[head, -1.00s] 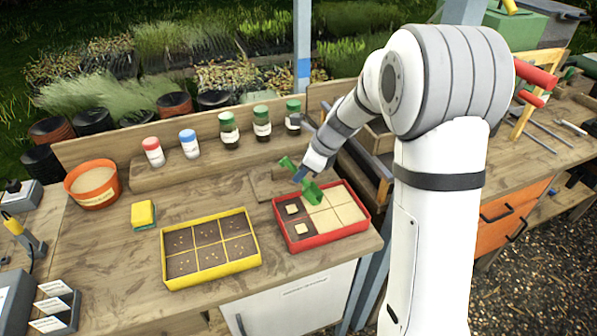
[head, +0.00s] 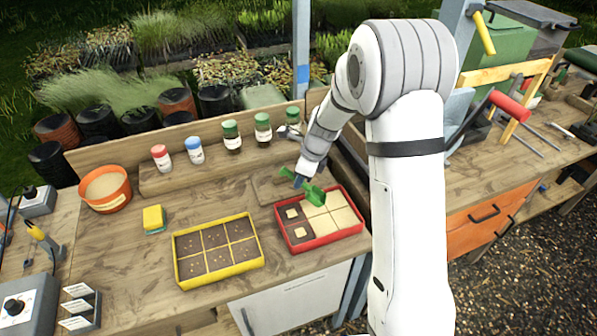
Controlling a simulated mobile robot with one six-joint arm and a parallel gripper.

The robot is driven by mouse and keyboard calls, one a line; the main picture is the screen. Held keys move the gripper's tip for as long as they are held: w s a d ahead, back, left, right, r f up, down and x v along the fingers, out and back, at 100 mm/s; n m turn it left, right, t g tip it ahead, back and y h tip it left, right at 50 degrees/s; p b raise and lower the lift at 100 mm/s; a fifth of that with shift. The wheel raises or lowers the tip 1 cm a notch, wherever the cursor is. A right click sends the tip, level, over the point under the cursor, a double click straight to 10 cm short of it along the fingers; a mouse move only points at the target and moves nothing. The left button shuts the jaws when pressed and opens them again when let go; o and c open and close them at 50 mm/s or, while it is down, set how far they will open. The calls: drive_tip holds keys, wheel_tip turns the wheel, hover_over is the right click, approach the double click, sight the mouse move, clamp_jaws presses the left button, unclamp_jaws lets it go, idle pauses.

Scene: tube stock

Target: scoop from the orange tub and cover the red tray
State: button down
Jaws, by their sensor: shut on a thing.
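The orange tub (head: 117,200) stands at the left of the bench, with pale sandy material inside. The red tray (head: 312,244) lies at the bench's right front. Several of its cells are covered in pale material; two cells at its left are dark, each with a small pale patch in the middle. My gripper (head: 299,183) is shut on a green scoop (head: 314,195) above the back part of the red tray. The fingertips are small here, and the scoop hides part of the tray. I cannot tell whether the scoop holds anything.
A yellow tray (head: 223,277) with dark cells and small seeds lies left of the red tray. A yellow-green sponge (head: 154,219) sits behind it. Several capped jars, one of them red-capped (head: 161,158), stand on a back ledge.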

sight(305, 184)
drive_tip(key=shift+a+r+g+h, duration=0.1)
drive_tip(key=shift+r+g+h, duration=0.2)
drive_tip(key=shift+r+h, duration=0.45)
drive_tip(key=r+h, duration=0.1)
drive_tip(key=h, duration=0.1)
drive_tip(key=r+g+h, duration=0.1)
drive_tip(key=h, duration=0.1)
drive_tip(key=shift+h, duration=0.25)
